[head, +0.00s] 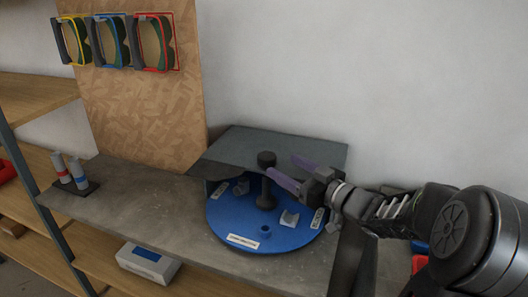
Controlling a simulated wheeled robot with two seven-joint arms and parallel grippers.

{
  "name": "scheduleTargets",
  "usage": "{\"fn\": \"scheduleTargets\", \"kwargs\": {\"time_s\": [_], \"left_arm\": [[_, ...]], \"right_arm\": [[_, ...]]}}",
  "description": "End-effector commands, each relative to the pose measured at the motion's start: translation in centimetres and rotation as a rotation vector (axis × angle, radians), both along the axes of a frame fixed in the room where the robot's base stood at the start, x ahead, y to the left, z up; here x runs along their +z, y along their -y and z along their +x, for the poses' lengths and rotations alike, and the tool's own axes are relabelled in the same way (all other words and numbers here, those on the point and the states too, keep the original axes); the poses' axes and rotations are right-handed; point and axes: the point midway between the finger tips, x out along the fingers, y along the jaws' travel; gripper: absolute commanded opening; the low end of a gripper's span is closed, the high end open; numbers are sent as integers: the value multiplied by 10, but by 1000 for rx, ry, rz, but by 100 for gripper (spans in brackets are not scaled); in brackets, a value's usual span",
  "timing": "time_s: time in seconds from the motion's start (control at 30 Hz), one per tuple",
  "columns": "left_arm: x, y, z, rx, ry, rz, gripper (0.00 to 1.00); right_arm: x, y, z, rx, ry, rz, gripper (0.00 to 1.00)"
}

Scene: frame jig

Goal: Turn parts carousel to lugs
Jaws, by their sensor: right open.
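The parts carousel (225,219) is a round blue disc on the grey bench, with white labels around its rim and grey and blue parts on it. A dark upright handle with a round knob (266,158) stands on the disc. A grey cover (310,148) hides the carousel's back part. My right gripper (292,173) comes in from the right over the disc. Its purple fingers are open and point left, close to the handle; I cannot tell whether they touch it. Which parts are the lugs is too small to tell. My left gripper is not in view.
Two small cylinders with red and blue bands stand on a dark base (78,187) at the bench's left. Goggles (155,42) hang on a chipboard panel (150,110). A white and blue box (148,262) lies on the lower shelf.

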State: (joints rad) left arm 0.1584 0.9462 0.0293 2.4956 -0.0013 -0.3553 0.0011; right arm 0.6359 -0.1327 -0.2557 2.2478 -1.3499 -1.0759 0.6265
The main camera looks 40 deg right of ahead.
Motion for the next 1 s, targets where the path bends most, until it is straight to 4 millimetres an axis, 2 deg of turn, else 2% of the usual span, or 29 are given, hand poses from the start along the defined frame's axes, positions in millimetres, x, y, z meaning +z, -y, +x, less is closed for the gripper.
{"fn": "scheduleTargets", "kwargs": {"time_s": [0.37,0.47,0.8,1.0], "left_arm": [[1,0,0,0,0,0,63],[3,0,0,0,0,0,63],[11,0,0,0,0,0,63],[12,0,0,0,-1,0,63]], "right_arm": [[1,0,5,-1,0,0,67],[1,-2,14,0,-1,-1,67],[1,-10,64,0,-1,0,67],[1,-12,78,-2,0,0,67]]}}
